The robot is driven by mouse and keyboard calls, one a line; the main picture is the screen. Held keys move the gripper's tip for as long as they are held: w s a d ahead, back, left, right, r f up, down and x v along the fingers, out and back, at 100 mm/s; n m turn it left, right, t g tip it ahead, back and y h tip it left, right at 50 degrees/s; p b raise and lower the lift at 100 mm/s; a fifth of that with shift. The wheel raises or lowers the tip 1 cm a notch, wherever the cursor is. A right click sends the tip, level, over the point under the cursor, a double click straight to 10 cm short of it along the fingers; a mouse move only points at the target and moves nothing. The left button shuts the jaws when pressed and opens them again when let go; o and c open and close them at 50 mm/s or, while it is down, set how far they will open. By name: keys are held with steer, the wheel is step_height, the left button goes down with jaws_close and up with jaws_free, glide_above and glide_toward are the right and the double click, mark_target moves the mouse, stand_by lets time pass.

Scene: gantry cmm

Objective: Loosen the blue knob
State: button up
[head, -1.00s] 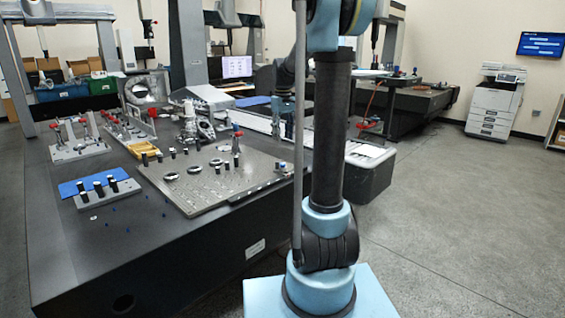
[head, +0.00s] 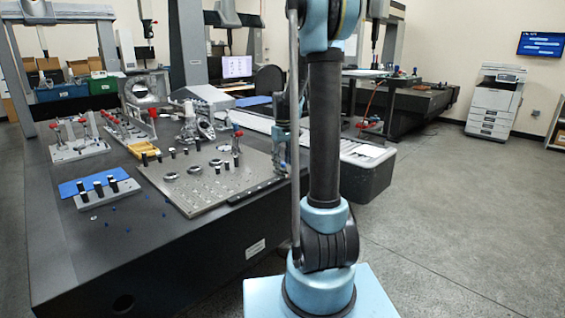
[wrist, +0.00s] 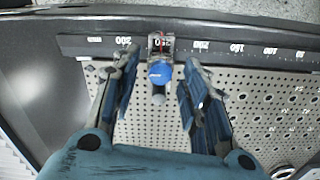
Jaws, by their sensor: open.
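The blue knob (wrist: 160,72) shows in the wrist view on a small slider block (wrist: 160,43) with a red line over a number. The block sits on a dark scale rail (wrist: 230,48) with white numbers along the edge of a perforated plate (wrist: 265,105). My gripper (wrist: 161,64) is open, one finger on each side of the knob, with a visible gap on both sides. In the head view my gripper (head: 282,158) hangs at the right corner of the plate (head: 190,198) and hides the knob. I cannot tell its exact height over the knob.
Several black posts and metal rings (head: 195,168) stand on the plate. A blue mat (head: 88,184) and a grey block with black knobs (head: 106,195) lie at the left. Clamps with red tips (head: 80,145) stand farther back. A grey bin (head: 368,170) stands right of the table.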

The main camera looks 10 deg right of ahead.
jaws_close()
steer(key=shift+n, duration=2.2)
jaws_free()
steer(key=shift+r, duration=0.1)
